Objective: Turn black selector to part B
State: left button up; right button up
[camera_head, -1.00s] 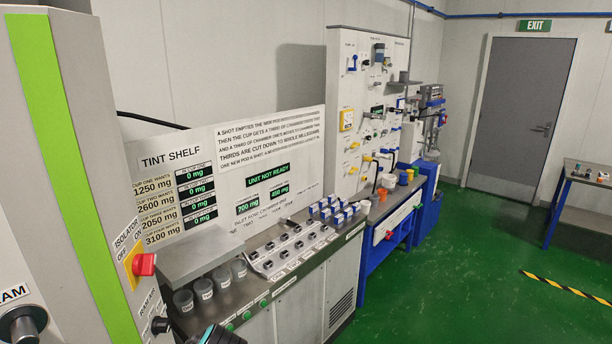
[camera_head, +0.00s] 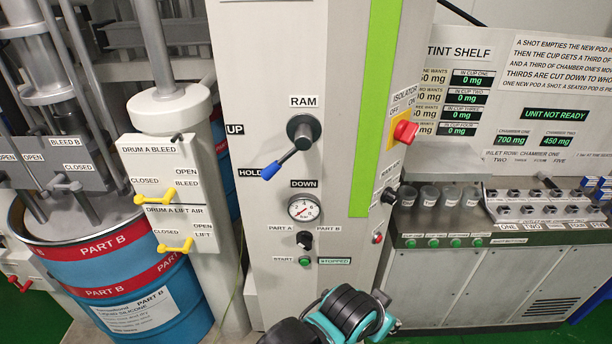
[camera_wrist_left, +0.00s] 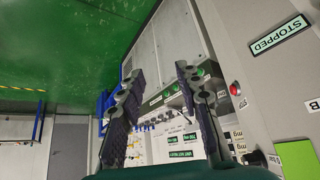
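The black selector (camera_head: 304,240) is a small knob on the grey panel, between the PART A label (camera_head: 281,228) and the PART B label (camera_head: 327,228). It is too small to tell surely which way it points. In the left wrist view the selector does not show; the STOPPED label (camera_wrist_left: 279,35) does, at the upper right. My left gripper (camera_wrist_left: 156,82) has its two fingers spread with nothing between them. A teal and black part of my arm (camera_head: 345,314) is at the bottom of the head view, below the panel's controls. My right gripper is not seen.
Above the selector are a gauge (camera_head: 304,208) and the blue-tipped RAM lever (camera_head: 280,166). Below it is a green START button (camera_head: 304,261). A red isolator knob (camera_head: 405,131) and a black knob (camera_head: 389,196) stick out on the panel's right side. Blue drum (camera_head: 150,308) at left.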

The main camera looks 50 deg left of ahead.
aim_at(304, 238)
jog(key=u, duration=0.4)
jog(key=j+u, duration=0.15)
jog(key=u, duration=0.6)
jog(key=j+u, duration=0.1)
jog(key=u, duration=0.3)
jog(key=i+l, duration=0.05)
